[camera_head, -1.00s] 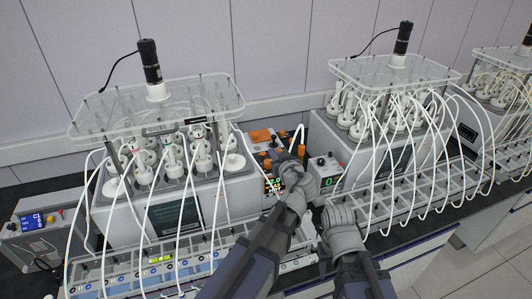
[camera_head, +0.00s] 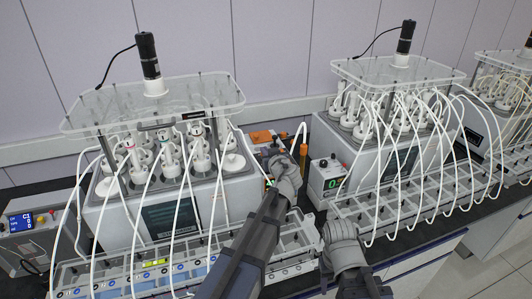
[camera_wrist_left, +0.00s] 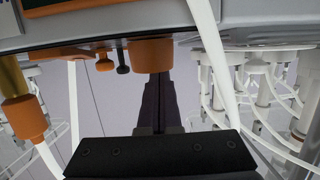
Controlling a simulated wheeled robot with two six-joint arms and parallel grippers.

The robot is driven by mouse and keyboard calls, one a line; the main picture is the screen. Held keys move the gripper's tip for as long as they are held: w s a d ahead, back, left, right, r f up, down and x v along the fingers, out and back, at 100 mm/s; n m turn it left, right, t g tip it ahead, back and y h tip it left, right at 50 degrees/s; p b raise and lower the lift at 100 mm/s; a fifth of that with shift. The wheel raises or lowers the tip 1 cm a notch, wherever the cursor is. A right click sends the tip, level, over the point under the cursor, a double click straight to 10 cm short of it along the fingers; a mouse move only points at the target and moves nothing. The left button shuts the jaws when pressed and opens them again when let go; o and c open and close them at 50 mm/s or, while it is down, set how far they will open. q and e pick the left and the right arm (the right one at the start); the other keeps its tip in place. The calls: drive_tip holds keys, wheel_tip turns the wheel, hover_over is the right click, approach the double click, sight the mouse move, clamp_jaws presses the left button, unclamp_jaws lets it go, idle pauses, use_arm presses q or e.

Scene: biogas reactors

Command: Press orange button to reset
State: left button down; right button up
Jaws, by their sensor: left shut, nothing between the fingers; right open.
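The orange-and-black device (camera_head: 262,137) stands between the two reactors, largely covered by my left gripper (camera_head: 280,160). In the left wrist view my shut, empty fingers (camera_wrist_left: 160,78) point at a wide orange round part (camera_wrist_left: 151,53), which looks like the button. The fingertips overlap its edge in the picture; I cannot tell if they touch it. A small orange knob (camera_wrist_left: 104,64) and a black knob (camera_wrist_left: 123,69) sit beside it. My right gripper (camera_head: 340,232) is lower right, in front of the counter, away from the device; its fingers are hard to make out.
A reactor with white tubes (camera_head: 170,215) stands left, another (camera_head: 395,150) right. A grey box with a green display (camera_head: 327,176) is right of my left gripper. An orange-capped cylinder (camera_head: 303,152) stands behind it. Sample racks (camera_head: 425,208) line the counter front.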

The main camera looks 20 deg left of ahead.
use_arm(q)
drive_tip(key=shift+f, duration=0.25)
use_arm(e)
drive_tip(key=shift+f, duration=0.3)
use_arm(q)
drive_tip(key=shift+f+b, duration=0.9)
drive_tip(key=shift+b, duration=0.15)
drive_tip(key=shift+s+r, duration=0.1)
drive_tip(key=shift+s, duration=0.05)
use_arm(e)
drive_tip(key=shift+f, duration=0.75)
